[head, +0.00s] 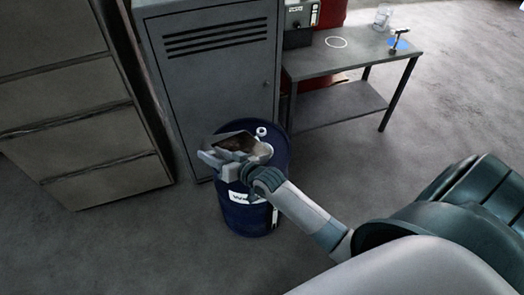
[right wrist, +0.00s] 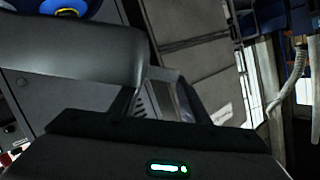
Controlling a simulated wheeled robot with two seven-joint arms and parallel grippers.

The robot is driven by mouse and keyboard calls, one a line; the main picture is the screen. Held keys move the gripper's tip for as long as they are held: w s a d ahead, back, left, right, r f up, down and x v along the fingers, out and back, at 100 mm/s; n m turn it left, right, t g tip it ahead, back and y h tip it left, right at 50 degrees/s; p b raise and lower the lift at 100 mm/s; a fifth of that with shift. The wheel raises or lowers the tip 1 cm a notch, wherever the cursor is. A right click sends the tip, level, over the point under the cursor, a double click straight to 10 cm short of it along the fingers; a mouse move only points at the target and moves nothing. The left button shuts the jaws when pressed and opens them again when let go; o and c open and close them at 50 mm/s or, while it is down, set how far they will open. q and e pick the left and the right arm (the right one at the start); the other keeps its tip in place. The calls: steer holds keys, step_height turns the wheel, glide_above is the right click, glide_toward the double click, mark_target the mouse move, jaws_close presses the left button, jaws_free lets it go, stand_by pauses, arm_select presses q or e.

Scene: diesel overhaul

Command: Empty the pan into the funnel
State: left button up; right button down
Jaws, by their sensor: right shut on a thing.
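My right gripper (head: 228,166) is shut on the pan (head: 236,142), a small grey metal vessel with a dark brownish inside. The pan is above the top of a blue drum (head: 245,212); it looks tilted, but I cannot tell how far. In the right wrist view the pan's grey wall (right wrist: 75,55) fills the upper left. A pale rounded shape, perhaps the funnel (head: 264,150), shows on the drum top beside the pan, partly hidden by it. I cannot tell whether they touch. My left gripper is not in view.
A grey locker (head: 215,75) stands right behind the drum. A grey drawer cabinet (head: 75,110) is to the left. A metal bench (head: 350,57) at the back right carries a clear jar (head: 382,18) and a white ring (head: 336,42). The floor in front is clear.

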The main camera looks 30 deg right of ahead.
steer(key=shift+r, duration=0.15)
steer(key=shift+w+d+r+m+p, duration=0.15)
steer(key=shift+d+r+p, duration=0.1)
steer(key=shift+r, duration=0.15)
steer(key=shift+s+d+r+m+p, duration=0.15)
steer(key=shift+d+r+p, duration=0.1)
steer(key=shift+r, duration=0.15)
steer(key=shift+w+d+r+y, duration=0.15)
steer(key=shift+y, duration=0.15)
steer(key=shift+w+d+r+m+p, duration=0.1)
steer(key=shift+d+r+m+p, duration=0.25)
steer(key=shift+d+r+m, duration=0.45)
steer(key=shift+r, duration=0.2)
steer(key=shift+w+d+r+y, duration=0.15)
steer(key=shift+d+r+y, duration=0.15)
steer(key=shift+d+r, duration=0.5)
stand_by(0.4)
